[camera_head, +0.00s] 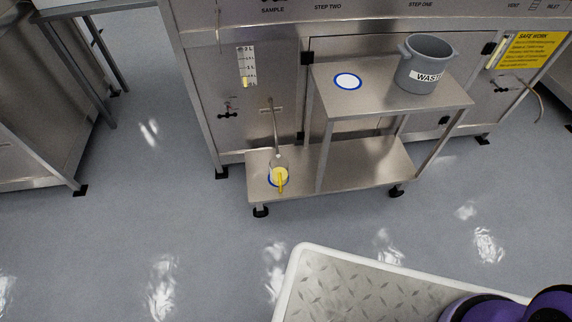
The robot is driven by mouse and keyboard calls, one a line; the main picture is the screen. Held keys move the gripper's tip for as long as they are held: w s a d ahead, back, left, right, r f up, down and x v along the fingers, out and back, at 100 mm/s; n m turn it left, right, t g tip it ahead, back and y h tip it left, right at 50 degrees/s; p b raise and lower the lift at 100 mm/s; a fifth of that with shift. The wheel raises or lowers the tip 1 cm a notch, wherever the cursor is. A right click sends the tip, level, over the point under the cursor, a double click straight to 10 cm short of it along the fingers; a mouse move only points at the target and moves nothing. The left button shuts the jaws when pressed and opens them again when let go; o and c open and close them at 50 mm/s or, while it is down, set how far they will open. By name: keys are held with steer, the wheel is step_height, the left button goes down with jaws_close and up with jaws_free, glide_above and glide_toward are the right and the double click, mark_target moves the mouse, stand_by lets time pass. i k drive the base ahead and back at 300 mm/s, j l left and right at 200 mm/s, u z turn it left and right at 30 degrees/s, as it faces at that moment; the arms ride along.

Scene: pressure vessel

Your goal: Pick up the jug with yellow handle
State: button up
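The jug with yellow handle (279,173) is a small clear vessel. It stands upright on the left end of the low shelf of a steel cart (349,161), on a blue-rimmed round spot. Its yellow handle faces the front. A thin pipe or tube (275,130) comes down just above it; I cannot tell if the two touch. My gripper is not in view.
A grey bucket marked WASTE (425,65) stands on the cart's raised top, beside an empty blue-ringed white circle (347,81). The steel vessel cabinet (200,75) is behind. My base platform is at the bottom right. The floor (130,220) at left is clear.

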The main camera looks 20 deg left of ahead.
mark_target(279, 166)
steer(key=j+z, duration=0.45)
steer(key=j, duration=3.75)
steer(key=k, duration=0.1)
